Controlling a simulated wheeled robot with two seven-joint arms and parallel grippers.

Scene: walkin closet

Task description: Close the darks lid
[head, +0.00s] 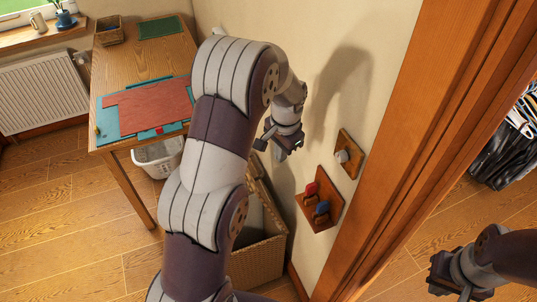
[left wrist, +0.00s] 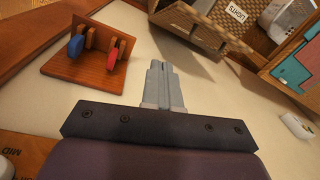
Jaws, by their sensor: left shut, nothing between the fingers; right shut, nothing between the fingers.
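A wicker hamper (head: 262,265) stands on the floor against the wall, largely hidden behind my left arm. In the left wrist view a wicker section (left wrist: 190,28) shows at the top, beside another bearing a white label (left wrist: 236,12) that I cannot read surely. Which part is the darks lid I cannot tell. My left gripper (head: 281,153) is shut and empty, above the hamper by the wall; its closed fingers point toward the wicker in the left wrist view (left wrist: 164,75). My right gripper (head: 452,288) is shut and empty at the lower right.
A wooden wall plate (head: 322,212) with red and blue levers is right of the hamper; a knob plate (head: 348,155) is above it. A table (head: 120,60) with red and teal cloths stands left, a white basket (head: 158,158) under it. A door frame (head: 425,120) separates my arms.

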